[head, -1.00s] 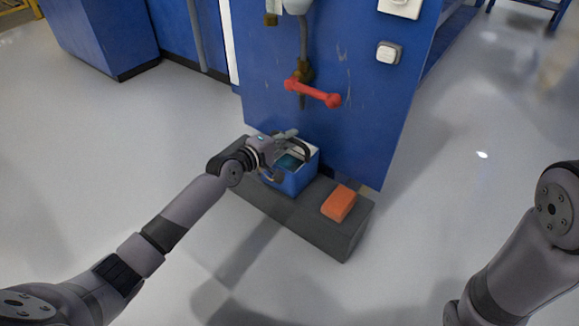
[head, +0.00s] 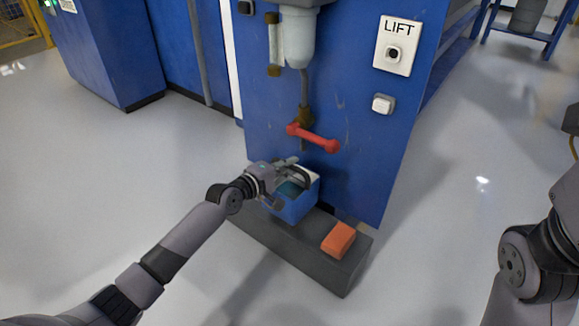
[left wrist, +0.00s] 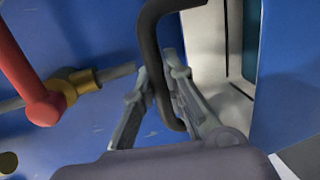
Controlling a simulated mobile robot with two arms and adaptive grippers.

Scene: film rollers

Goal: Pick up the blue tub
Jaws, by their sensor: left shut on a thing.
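The blue tub (head: 296,209) hangs close against the blue cabinet, apparently a little above the dark grey step. It is open on top, with a pale rim and something teal inside. My left gripper (head: 288,176) is at the tub's top, shut on its black handle. In the left wrist view the handle (left wrist: 150,50) passes between the fingers (left wrist: 160,105), and the tub's pale inside and blue wall (left wrist: 290,80) show at the right. My left fingers hide part of the rim. Part of my right arm shows at the right edge, but its gripper is out of view.
The dark grey step (head: 290,255) bears an orange sponge-like block (head: 338,239) right of the tub. A red lever (head: 312,137) on a pipe sticks out of the cabinet (head: 350,110) above the tub. Pale floor (head: 120,180) lies open left and right.

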